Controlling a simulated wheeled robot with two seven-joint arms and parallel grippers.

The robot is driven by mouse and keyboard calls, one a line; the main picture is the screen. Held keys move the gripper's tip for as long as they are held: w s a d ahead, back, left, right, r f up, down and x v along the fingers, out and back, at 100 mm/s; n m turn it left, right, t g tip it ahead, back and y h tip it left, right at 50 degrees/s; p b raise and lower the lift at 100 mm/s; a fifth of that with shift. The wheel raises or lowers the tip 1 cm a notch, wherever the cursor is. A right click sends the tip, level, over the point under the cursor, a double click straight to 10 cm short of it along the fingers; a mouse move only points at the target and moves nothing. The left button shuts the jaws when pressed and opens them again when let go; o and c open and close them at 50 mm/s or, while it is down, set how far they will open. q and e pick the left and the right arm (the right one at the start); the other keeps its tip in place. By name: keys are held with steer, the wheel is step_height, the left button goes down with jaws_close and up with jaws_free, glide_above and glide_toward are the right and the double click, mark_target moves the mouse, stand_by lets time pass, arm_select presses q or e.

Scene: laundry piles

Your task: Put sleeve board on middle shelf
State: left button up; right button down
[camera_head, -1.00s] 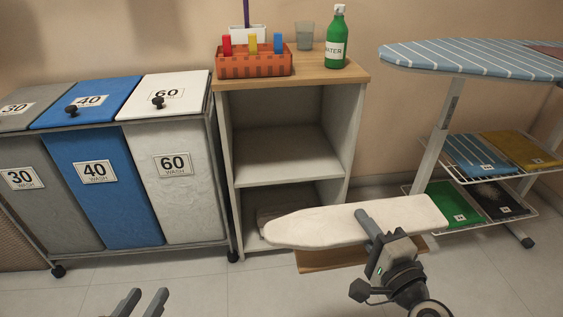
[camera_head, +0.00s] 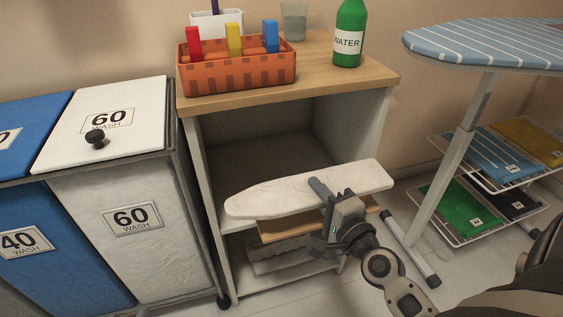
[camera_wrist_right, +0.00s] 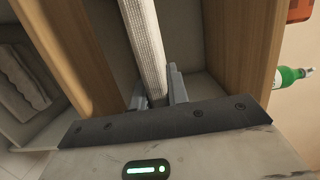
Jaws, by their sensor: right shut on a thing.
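The sleeve board has a white padded top (camera_head: 270,196) and a wooden base (camera_head: 288,228) below it. My right gripper (camera_head: 322,190) is shut on the edge of the padded top and holds the board roughly level. The board is in front of the cabinet's upper opening, near the height of the middle shelf (camera_head: 229,219), which it largely hides. In the right wrist view, the padded top (camera_wrist_right: 143,35) passes between the two fingers (camera_wrist_right: 160,92). I cannot tell how far the board reaches inside. My left gripper is out of view.
The cabinet's wooden top (camera_head: 300,76) holds an orange basket (camera_head: 236,72), a green bottle (camera_head: 349,35) and a glass (camera_head: 293,22). A grey folded thing (camera_head: 285,262) lies in the lower compartment. Laundry bins (camera_head: 110,215) stand left, an ironing board (camera_head: 490,45) right.

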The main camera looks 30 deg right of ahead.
steer(key=w+d+b, duration=0.1)
steer(key=w+d, duration=0.3)
steer(key=w, duration=1.1)
steer(key=f+b, duration=0.1)
steer(key=f, duration=0.1)
steer(key=f+b, duration=0.4)
steer(key=shift+w+a+f, duration=0.1)
steer(key=shift+w+f, duration=0.15)
steer(key=shift+w, duration=0.05)
steer(key=shift+w+f+b, duration=0.15)
steer(key=shift+f+b, duration=0.15)
steer(key=shift+b, duration=0.3)
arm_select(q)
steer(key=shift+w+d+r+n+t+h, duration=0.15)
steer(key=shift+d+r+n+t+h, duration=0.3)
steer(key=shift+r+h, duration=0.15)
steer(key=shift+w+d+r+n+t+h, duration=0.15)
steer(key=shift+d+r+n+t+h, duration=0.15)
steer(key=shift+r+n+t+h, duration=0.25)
arm_select(e)
steer(key=shift+r, duration=0.15)
steer(key=c, duration=1.7)
jaws_free()
steer(key=shift+f, duration=0.25)
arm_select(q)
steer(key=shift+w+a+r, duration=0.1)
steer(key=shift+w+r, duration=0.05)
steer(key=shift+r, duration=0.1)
arm_select(e)
steer(key=o, duration=0.3)
